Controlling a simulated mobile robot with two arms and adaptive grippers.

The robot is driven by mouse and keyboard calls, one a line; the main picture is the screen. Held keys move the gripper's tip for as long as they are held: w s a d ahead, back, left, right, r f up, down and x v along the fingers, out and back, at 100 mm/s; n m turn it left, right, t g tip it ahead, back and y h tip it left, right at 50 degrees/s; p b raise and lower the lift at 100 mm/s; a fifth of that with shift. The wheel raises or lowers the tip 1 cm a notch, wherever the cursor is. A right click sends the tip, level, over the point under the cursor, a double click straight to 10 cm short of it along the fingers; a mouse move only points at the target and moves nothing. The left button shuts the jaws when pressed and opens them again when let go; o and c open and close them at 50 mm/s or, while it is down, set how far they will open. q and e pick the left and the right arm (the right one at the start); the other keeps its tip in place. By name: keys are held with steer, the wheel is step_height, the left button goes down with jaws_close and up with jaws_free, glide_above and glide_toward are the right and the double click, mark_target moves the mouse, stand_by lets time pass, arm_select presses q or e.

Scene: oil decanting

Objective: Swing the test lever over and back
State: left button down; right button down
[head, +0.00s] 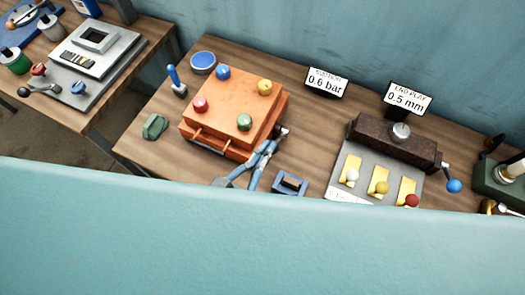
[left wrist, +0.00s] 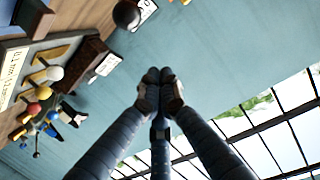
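No label marks the test lever. One candidate is the lever with a blue ball knob (head: 453,185) at the right end of the dark brown block (head: 395,140). Another is the upright blue-handled lever (head: 175,78) at the table's left. My left gripper (head: 274,144) shows in front of the orange block (head: 232,108), left of the brown block and apart from both levers. In the left wrist view its fingertips (left wrist: 160,88) are together with nothing between them, against the wall. The brown block (left wrist: 84,62) is at the upper left there. My right gripper is not in view.
The orange block carries several coloured knobs. A grey plate (head: 347,198) with yellow slots and white, yellow and red knobs lies before the brown block. Signs (head: 326,82) stand behind. A green rock-like lump (head: 155,126) lies at left. A pale teal surface (head: 250,245) hides the near table edge.

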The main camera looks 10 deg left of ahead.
arm_select(q)
glide_above(277, 141)
steer(key=s, duration=0.3)
steer(key=shift+w+f+b, duration=0.2)
steer(key=shift+f+b, duration=0.2)
steer(key=shift+f, duration=0.3)
steer(key=f+b, duration=0.1)
steer(key=b, duration=0.1)
steer(key=f+b, duration=0.1)
steer(key=shift+s+a+f, duration=0.35)
steer(key=shift+s, duration=0.05)
steer(key=shift+s+a+f+b, duration=0.2)
steer(key=shift+s+f+b, duration=0.15)
steer(key=shift+b, duration=0.25)
